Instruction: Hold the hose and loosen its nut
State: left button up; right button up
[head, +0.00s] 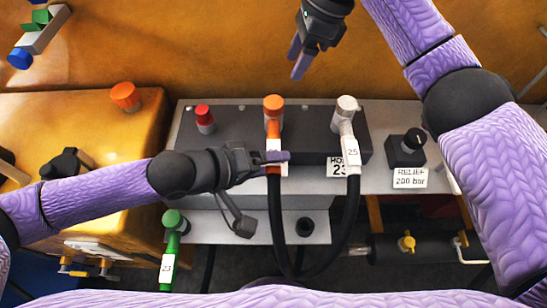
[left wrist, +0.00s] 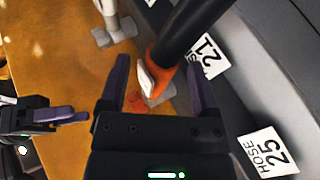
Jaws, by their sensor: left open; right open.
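A black hose with an orange end fitting (head: 273,128) runs down from the orange nut (head: 273,103) on the dark manifold block. My left gripper (head: 284,156) is open at this fitting, over its white tag. In the left wrist view the orange fitting (left wrist: 165,60) shows between the two spread purple fingers; contact cannot be told. A second black hose with a white fitting (head: 346,128), tagged 25, hangs from the pale nut (head: 347,103) to the right. My right gripper (head: 297,64) is open and empty above and beyond the orange nut.
A red cap (head: 204,117) sits on the block's left. A black relief knob (head: 407,147) stands right, behind a "RELIEF 200 bar" label (head: 410,177). A green fitting (head: 174,225) is at lower left. An orange cap (head: 125,96) tops the yellow casting (head: 95,130).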

pick_arm(q)
jog(key=x, duration=0.3)
jog(key=shift+w+d+f, duration=0.15)
jog(key=shift+d, duration=0.05)
jog(key=shift+c, duration=0.2)
grip_shut()
